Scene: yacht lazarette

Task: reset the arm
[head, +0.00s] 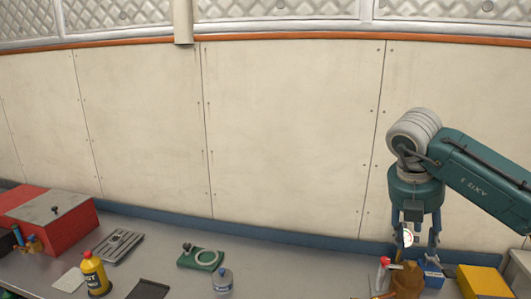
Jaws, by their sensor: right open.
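My right arm comes in from the right in the head view, and my right gripper (421,246) points down at the right end of the counter. Its two fingers are apart, one on each side. A round white-faced thing (407,238) shows close to the left finger; I cannot tell whether they touch. Just below are an orange-brown container (405,280), a blue box (431,272) and a clear bottle with a red cap (383,274). My left gripper is not in view.
The grey counter (310,277) is bare in its middle right. A red box (52,218), a yellow bottle (95,274), a grey tray (118,246), a green plate with a ring (201,258) and a clear jar (222,281) stand leftward. A yellow box (483,281) is at right. A panelled wall (285,140) rises behind.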

